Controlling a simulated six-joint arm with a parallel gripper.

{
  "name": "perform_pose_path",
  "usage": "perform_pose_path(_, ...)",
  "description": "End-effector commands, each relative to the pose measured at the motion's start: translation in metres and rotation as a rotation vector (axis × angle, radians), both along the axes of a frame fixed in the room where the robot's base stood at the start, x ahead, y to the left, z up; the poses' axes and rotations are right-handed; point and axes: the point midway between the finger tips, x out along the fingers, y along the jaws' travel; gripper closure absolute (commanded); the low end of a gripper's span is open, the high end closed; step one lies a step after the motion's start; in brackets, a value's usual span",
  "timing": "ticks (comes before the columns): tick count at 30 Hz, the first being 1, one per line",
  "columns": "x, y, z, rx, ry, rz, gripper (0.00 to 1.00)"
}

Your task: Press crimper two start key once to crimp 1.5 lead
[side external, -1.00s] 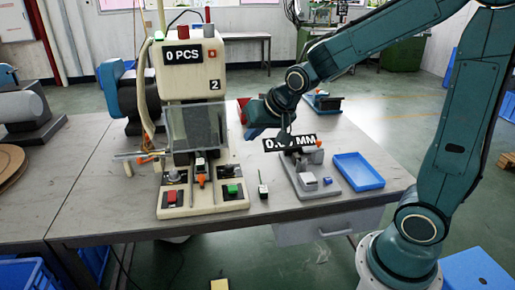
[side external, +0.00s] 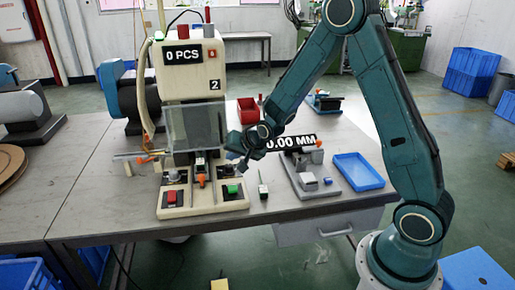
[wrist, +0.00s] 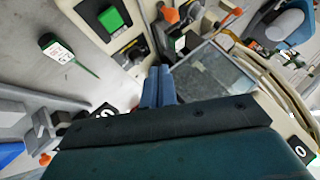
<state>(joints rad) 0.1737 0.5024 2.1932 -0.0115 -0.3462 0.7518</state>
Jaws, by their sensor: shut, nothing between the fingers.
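Crimper two (side external: 190,60) is the cream machine marked 2, with a display reading 0 PCS. Its green key (side external: 232,189) is at the front right of its base and a red key (side external: 171,197) at the front left. The green key also shows in the wrist view (wrist: 111,20). My gripper (side external: 243,166) is above the right side of the base, a little behind and above the green key, apart from it. In the wrist view its blue fingers (wrist: 159,86) are together and empty. I cannot make out a lead in the crimper's jaws.
A clear guard (side external: 195,126) hangs at the crimper's front.

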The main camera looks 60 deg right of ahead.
Motion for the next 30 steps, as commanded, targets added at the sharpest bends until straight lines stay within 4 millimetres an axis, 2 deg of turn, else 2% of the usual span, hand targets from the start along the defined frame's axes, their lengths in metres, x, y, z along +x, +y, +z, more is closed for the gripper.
perform_pose_path(5, 0.003, -0.003, -0.009, 0.012, -0.009, -0.017, 1.00)
perform_pose_path(21, 0.004, -0.003, -0.011, 0.012, -0.009, -0.017, 1.00)
perform_pose_path(30, 0.003, -0.003, -0.030, 0.013, -0.006, -0.017, 1.00)
